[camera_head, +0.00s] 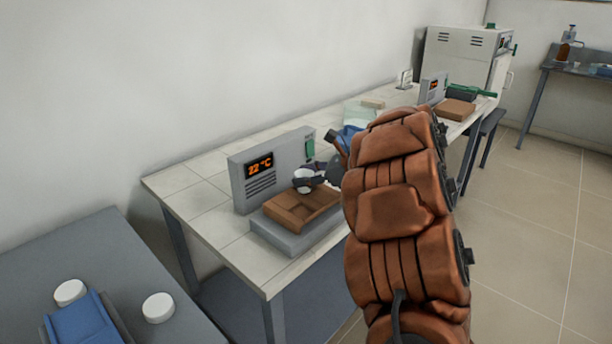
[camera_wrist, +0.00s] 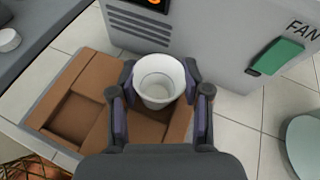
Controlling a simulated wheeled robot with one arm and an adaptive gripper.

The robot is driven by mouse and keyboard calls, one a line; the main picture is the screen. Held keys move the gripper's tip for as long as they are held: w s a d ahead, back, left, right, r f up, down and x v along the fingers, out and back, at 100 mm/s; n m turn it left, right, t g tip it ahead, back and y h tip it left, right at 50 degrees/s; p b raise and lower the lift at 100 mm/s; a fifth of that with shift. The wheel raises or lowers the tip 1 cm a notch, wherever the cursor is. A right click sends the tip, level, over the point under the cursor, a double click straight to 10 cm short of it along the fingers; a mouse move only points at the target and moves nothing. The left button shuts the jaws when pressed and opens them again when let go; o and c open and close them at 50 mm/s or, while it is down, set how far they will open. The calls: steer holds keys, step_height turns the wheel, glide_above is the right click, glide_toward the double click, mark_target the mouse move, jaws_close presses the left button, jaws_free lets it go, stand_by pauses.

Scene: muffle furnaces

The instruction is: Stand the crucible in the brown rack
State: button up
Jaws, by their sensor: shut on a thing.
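The white crucible (camera_wrist: 158,84) is upright and open at the top, held between the two fingers of my gripper (camera_wrist: 160,80). In the head view, the crucible (camera_head: 303,174) and my gripper (camera_head: 309,181) show at the back edge of the brown rack (camera_head: 297,208), seemingly a little above it. In the wrist view, the rack (camera_wrist: 92,75) has an empty square recess at left. The crucible is over the rack's right part, where another recess shows partly beneath. The crucible's base is hidden, so I cannot tell its exact gap to the rack.
The rack sits on the base of a grey unit (camera_head: 243,186) reading 22 °C, its upright panel close behind my gripper. A similar unit (camera_head: 432,90) and a white furnace (camera_head: 458,58) stand farther along. White round lids (camera_head: 159,307) lie on the grey table at left.

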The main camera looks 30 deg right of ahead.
steer(key=shift+f, duration=0.2)
steer(key=o, duration=1.2)
steer(key=shift+r, duration=0.2)
steer(key=shift+r+p, duration=0.15)
steer(key=shift+p, duration=0.15)
steer(key=b+v, duration=0.1)
steer(key=v, duration=1.1)
steer(key=shift+w, duration=0.1)
